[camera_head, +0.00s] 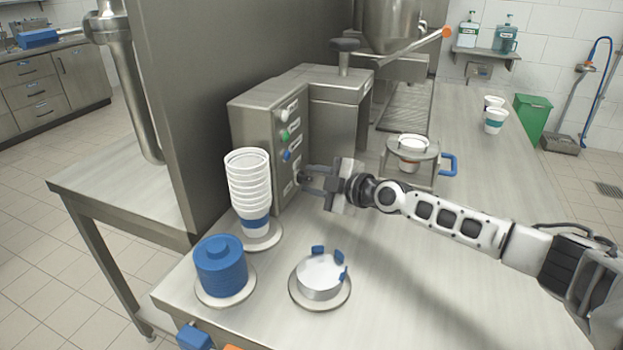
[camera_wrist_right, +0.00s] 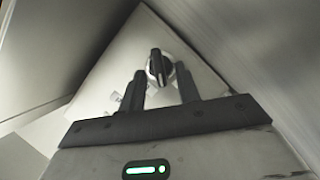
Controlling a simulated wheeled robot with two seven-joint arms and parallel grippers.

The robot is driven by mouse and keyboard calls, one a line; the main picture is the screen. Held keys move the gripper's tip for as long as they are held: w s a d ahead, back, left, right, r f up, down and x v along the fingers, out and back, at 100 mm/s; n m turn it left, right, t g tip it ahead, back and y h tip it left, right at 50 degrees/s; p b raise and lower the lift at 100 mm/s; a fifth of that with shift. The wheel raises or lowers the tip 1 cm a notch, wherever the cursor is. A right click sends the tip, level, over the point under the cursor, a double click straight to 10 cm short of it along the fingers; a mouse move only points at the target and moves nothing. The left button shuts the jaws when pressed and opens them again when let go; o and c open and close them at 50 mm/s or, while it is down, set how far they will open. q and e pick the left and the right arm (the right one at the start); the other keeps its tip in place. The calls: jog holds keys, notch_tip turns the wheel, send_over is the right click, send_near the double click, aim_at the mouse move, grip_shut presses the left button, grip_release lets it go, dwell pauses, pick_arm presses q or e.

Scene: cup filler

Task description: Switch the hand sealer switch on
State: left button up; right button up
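The hand sealer is a grey metal machine (camera_head: 268,112) with a front panel carrying a white, a green and a blue button and a dark rotary switch low down. In the right wrist view the switch (camera_wrist_right: 158,68) is a black knob on a round metal base, its handle roughly upright in the picture. My right gripper (camera_head: 309,182) is at the lower panel; in the wrist view its two fingers (camera_wrist_right: 160,88) are apart, with the knob just ahead of and between the tips. I cannot tell if they touch it. My left gripper is not in view.
A stack of white cups (camera_head: 248,182) stands left of the panel. Blue lids (camera_head: 221,268) and a round holder (camera_head: 319,279) are in front. A cup stand with a blue handle (camera_head: 447,165) is right of the gripper. The steel counter between is clear.

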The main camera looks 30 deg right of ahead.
jog(key=shift+w+a+f, duration=0.1)
jog(key=shift+w+a, duration=0.1)
jog(key=shift+w, duration=0.25)
grip_shut()
